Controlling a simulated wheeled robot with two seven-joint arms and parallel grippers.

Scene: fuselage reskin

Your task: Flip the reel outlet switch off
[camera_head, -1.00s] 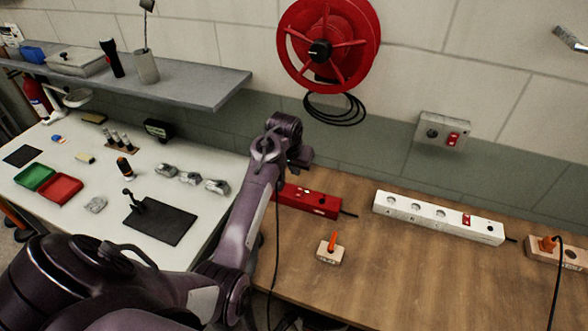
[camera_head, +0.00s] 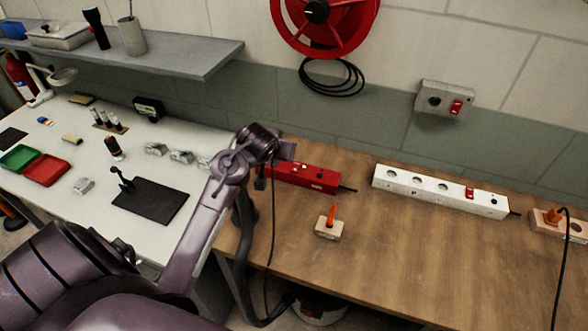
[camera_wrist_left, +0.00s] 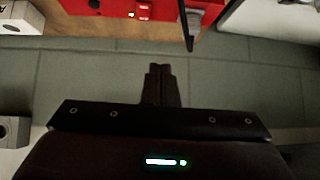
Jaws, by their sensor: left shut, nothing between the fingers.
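A red outlet strip (camera_head: 318,179) lies at the back of the wooden bench; my left arm hides its left part. In the left wrist view the red strip (camera_wrist_left: 112,6) shows a red switch (camera_wrist_left: 144,11) beside a small yellow light. A grey wall outlet box (camera_head: 432,101) with a red rocker switch (camera_head: 456,107) is at the right. The red cable reel (camera_head: 335,22) hangs on the wall above the bench. My left gripper (camera_wrist_left: 160,70) is shut and empty, in front of the green wall band, apart from the strip. My right gripper is out of view.
A white power strip (camera_head: 430,188) lies right of the red strip. A small block with an orange plug (camera_head: 329,229) stands on the bench. A grey shelf (camera_head: 205,62) projects from the wall at the left. The front of the wooden bench is mostly clear.

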